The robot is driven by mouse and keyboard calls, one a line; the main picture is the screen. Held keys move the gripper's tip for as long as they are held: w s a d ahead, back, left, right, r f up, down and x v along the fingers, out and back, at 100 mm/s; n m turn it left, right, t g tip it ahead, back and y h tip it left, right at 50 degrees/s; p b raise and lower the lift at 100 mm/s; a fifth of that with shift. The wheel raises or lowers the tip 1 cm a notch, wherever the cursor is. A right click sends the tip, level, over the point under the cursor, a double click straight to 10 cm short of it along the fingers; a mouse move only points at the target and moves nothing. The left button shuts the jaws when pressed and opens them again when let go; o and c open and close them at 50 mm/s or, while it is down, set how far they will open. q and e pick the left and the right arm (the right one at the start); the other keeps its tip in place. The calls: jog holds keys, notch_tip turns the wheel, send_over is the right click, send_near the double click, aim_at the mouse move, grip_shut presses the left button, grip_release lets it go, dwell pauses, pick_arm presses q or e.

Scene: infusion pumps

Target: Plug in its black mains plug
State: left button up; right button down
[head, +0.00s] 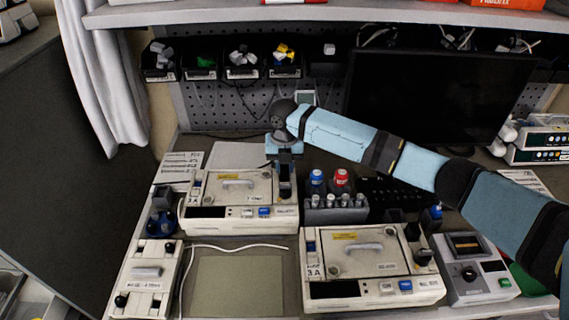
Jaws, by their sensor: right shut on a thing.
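My right gripper (285,172) points down at the right rear corner of the cream pump marked 1 A (236,190). It is shut on a dark thing, mostly hidden by the fingers and wrist; I cannot tell whether this is the black mains plug, or whether it touches the pump. A second cream pump, marked 3 A (368,262), stands in front on the right, with black parts on its right side. No mains socket can be made out clearly. My left gripper is not in view.
A rack with blue and red caps (336,205) stands right of the gripper. A grey device with a dial (473,272) is at the right front. A white cable (235,246) runs along a flat mat (238,285). A dark monitor (435,95) and a pegboard stand behind.

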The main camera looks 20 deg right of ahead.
jog(key=shift+f, duration=0.3)
dwell(0.5)
jog(key=c, duration=0.9)
grip_release()
jog(key=shift+o, duration=0.2)
jog(key=shift+r, duration=0.1)
notch_tip(320, 180, up, 7)
jog(key=p, duration=0.7)
